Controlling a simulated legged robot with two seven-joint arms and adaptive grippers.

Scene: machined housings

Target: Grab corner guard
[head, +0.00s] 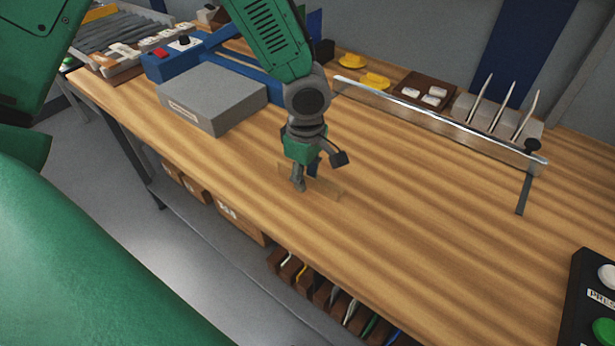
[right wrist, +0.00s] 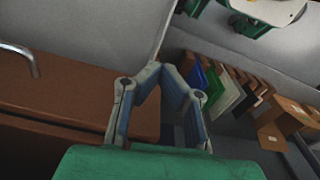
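A flat, tan, wood-coloured piece (head: 325,187) lies on the workbench in the head view; it may be the corner guard, but its colour blends with the top and the gripper covers part of it. My left gripper (head: 319,172) points down right over this piece, with its fingers spread apart. I cannot tell whether it touches the piece. My right gripper (right wrist: 160,72) shows in the right wrist view away from the bench top. Its fingers slant towards each other, with nothing visible held; how far they are closed is unclear.
On the workbench (head: 430,235), a grey box (head: 212,100) stands left of my left gripper. A long clear-fronted rail (head: 430,118) runs behind it, with yellow parts (head: 374,80) beyond. A black button panel (head: 585,305) sits at front right. The middle right is clear.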

